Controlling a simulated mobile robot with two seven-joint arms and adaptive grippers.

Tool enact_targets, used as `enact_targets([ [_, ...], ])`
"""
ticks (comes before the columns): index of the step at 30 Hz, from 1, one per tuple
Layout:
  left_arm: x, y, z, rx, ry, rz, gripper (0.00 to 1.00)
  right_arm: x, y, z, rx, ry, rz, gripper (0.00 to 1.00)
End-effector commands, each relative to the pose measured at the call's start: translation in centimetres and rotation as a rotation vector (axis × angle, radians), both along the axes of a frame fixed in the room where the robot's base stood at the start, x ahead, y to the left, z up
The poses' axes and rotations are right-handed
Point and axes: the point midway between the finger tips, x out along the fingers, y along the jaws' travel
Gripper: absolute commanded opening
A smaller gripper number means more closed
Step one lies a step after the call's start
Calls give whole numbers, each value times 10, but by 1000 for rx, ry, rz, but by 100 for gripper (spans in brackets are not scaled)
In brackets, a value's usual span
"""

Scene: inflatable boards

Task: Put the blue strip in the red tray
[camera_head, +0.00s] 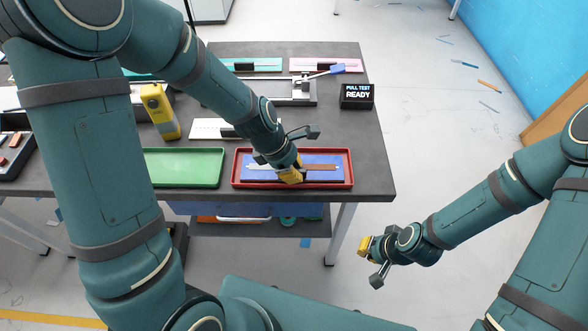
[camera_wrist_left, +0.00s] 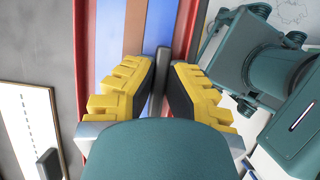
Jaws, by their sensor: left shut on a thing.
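The blue strip (camera_head: 318,158) lies inside the red tray (camera_head: 347,152), within its rim as far as I can see. A brown band (camera_head: 322,167) runs along it. In the left wrist view the blue strip (camera_wrist_left: 106,40) sits between the red tray walls (camera_wrist_left: 82,50). My left gripper (camera_head: 292,175) is over the tray, with its yellow fingers shut on a narrow dark grip bar at the strip. The fingers hide part of the strip, so I cannot tell whether it rests fully on the tray floor. My right gripper (camera_head: 368,246) is off the table at the right; its opening is unclear.
A green tray (camera_head: 184,168) stands left of the red one. Behind are a white strip (camera_head: 210,128), a yellow device (camera_head: 160,112), a metal fixture (camera_head: 300,92) and a black display reading READY (camera_head: 357,96). Green and pink strips (camera_head: 325,64) lie at the back.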

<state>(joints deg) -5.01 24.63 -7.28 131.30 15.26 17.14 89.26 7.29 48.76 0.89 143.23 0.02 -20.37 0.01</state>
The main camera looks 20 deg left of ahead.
Motion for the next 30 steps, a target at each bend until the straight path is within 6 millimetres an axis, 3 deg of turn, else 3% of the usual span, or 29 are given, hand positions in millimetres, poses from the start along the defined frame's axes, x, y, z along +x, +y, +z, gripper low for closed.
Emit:
enact_targets([
  [3,0,0,-4,0,0,1,0,0,0,-2,0,-1,0,0],
  [4,0,0,-3,0,0,1,23,0,0,-2,0,0,0,0],
  [5,0,0,-3,0,0,1,33,0,0,-1,0,0,0,0],
  [6,0,0,-3,0,0,0,34,0,0,-1,0,-1,0,0],
  [17,0,1,3,0,-1,-1,34,0,0,2,0,0,0,0],
  [20,-1,5,14,1,-3,0,34,-1,0,7,0,2,0,0],
  [30,-10,29,79,0,-5,0,34,-6,1,35,3,14,4,0],
])
